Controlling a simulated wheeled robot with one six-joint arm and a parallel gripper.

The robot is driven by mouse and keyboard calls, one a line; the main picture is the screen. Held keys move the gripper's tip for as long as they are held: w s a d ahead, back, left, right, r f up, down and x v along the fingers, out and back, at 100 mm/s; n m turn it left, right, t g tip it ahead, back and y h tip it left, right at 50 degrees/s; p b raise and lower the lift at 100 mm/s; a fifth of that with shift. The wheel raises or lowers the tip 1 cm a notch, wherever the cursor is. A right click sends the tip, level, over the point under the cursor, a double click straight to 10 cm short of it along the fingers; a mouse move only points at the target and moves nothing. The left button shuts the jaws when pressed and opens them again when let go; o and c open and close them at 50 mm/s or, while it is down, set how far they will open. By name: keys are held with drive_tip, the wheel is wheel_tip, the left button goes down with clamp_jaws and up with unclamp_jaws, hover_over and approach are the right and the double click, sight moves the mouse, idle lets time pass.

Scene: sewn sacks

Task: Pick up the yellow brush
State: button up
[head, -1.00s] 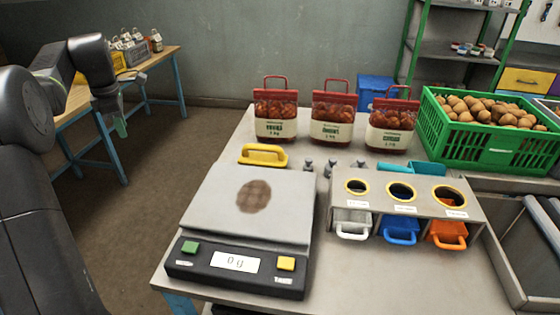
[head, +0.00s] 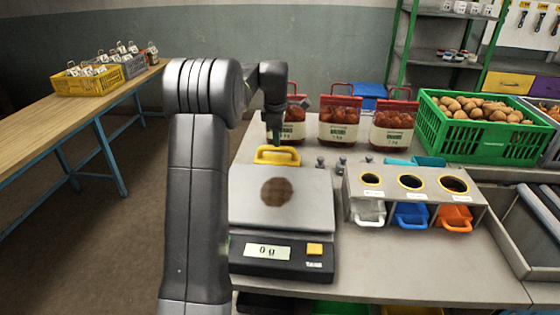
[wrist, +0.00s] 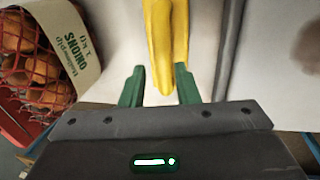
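The yellow brush (head: 277,155) lies on the table just behind the scale, its handle showing as a yellow bar. My gripper (head: 275,139) is right above it, pointing down, and partly covers it in the head view. In the wrist view the brush (wrist: 165,45) runs down from the top edge, and its near end shows between the two green fingers of my gripper (wrist: 159,72). The fingers are apart, with gaps beside the handle; I see no firm grip. The brush's underside is hidden.
The scale (head: 267,253) reads 0 g, with a brown patch on its plate. Red-topped onion bags (head: 340,118) stand close behind and right of my gripper. Small weights (head: 341,164), a holder with three holes (head: 410,195) and a green crate (head: 480,140) are further right.

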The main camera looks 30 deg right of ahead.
sight(277, 149)
drive_tip(key=shift+d+f, duration=0.1)
drive_tip(key=shift+f, duration=0.2)
drive_tip(key=shift+w+d+f+p, duration=0.1)
drive_tip(key=shift+w+f+p, duration=0.1)
drive_tip(key=shift+f, duration=1.15)
drive_tip(key=shift+w+f+p, duration=0.1)
drive_tip(key=shift+w+f, duration=0.1)
drive_tip(key=shift+f, duration=1.1)
clamp_jaws()
wheel_tip(277, 149, up, 9)
drive_tip(key=shift+f, duration=0.1)
drive_tip(key=shift+r, duration=0.65)
drive_tip(key=c, duration=0.6)
unclamp_jaws()
